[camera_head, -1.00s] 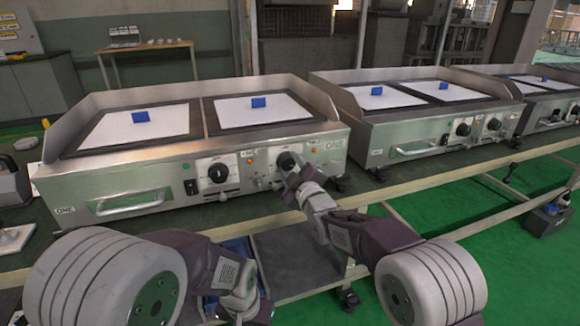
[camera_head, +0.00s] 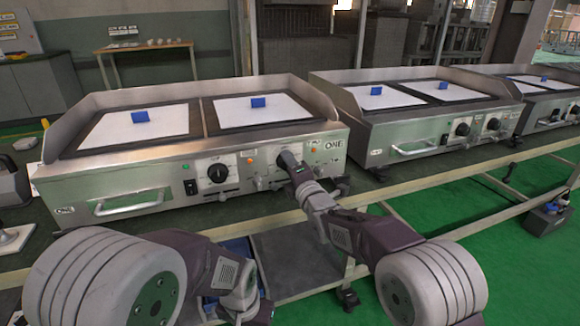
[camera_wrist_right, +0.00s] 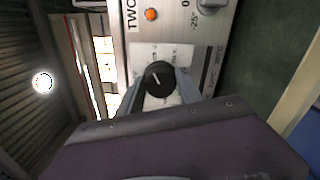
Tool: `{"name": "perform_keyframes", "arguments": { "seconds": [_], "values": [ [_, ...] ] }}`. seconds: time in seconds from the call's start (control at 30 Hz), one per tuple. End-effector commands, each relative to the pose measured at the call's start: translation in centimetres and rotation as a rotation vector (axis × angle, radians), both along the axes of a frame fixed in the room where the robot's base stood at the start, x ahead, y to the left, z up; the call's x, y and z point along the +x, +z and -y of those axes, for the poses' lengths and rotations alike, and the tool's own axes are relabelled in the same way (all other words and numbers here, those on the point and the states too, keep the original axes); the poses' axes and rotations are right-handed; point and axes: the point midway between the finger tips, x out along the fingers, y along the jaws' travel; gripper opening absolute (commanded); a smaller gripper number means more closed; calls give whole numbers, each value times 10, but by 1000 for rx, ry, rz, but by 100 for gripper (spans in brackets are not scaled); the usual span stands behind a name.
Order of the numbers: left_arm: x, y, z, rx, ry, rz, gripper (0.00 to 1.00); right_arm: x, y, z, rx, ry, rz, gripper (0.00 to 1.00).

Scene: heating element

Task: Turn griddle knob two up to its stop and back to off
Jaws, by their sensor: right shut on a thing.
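Griddle knob two (camera_wrist_right: 158,78) is a round black knob with a white pointer line. In the right wrist view it sits between the two fingers of my right gripper (camera_wrist_right: 160,88), which is shut on it. The pointer line lies tilted there, and the marks around the knob are too blurred to read. In the head view my right gripper (camera_head: 286,163) reaches the right part of the near griddle's (camera_head: 130,188) front panel and hides most of the knob. My left arm shows at the bottom, but its fingers are out of the picture.
Another black knob (camera_head: 217,173) and a black switch (camera_head: 191,187) lie left of my right gripper on the panel. An orange light (camera_wrist_right: 150,14) is beside the word TWO. A second griddle (camera_head: 420,135) stands to the right. Green floor (camera_head: 480,230) is open in front.

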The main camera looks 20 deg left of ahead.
Motion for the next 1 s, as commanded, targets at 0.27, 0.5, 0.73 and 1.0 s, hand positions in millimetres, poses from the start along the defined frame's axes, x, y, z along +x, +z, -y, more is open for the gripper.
{"name": "perform_keyframes", "arguments": {
  "seconds": [0.27,0.5,0.73,1.0],
  "values": [
    [0,-2,0,0,0,0,40,0,-1,-1,-219,1,144,2],
    [0,-3,0,0,0,0,40,-1,-1,-1,-407,2,271,2],
    [0,-5,0,0,0,0,40,-1,-1,-1,-585,3,390,2],
    [0,-6,0,0,0,0,40,-1,-1,-2,-759,3,508,2]
  ]
}}
